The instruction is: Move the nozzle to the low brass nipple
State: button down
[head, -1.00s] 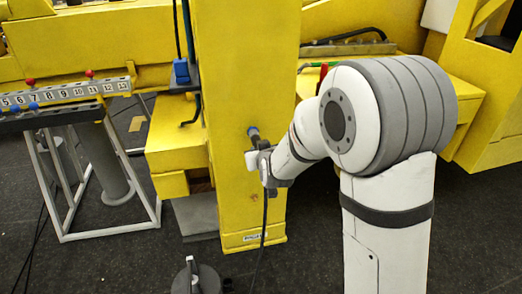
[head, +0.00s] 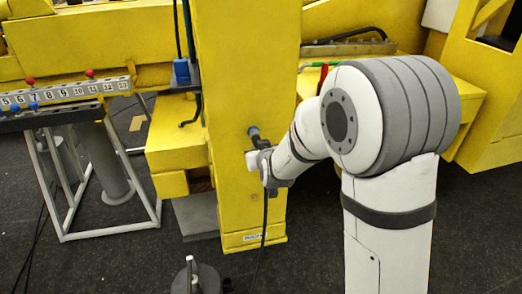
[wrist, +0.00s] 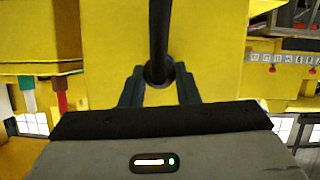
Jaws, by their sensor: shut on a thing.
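My gripper (head: 258,146) is at the front face of the yellow upright column (head: 246,60), in its lower half. It is shut on the nozzle, whose dark blue-grey end (head: 254,132) shows just above the fingers. In the wrist view both gripper fingers (wrist: 159,84) close around the dark round nozzle (wrist: 156,76), with the black hose (wrist: 158,30) running up from it. In the head view the hose hangs down to the floor. The yellow face lies right behind the nozzle; I cannot tell whether they touch. I cannot make out the low brass nipple in either view.
A numbered rail (head: 70,93) with red and blue knobs stands on a grey frame at the left. A blue box (head: 182,71) with cables is on the column's left side. Yellow blocks flank the column. A grey post (head: 192,275) stands on the floor in front.

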jog(key=shift+s, duration=0.15)
jog(key=shift+s+d+b, duration=0.25)
jog(key=shift+s+b, duration=0.05)
jog(key=shift+s, duration=0.45)
jog(key=shift+s+d+b, duration=0.2)
jog(key=shift+s+b, duration=0.15)
jog(key=shift+s, duration=0.4)
jog(key=shift+s+d+b, duration=0.25)
jog(key=shift+s+b, duration=0.05)
jog(key=shift+s, duration=0.45)
jog(key=shift+f, duration=0.1)
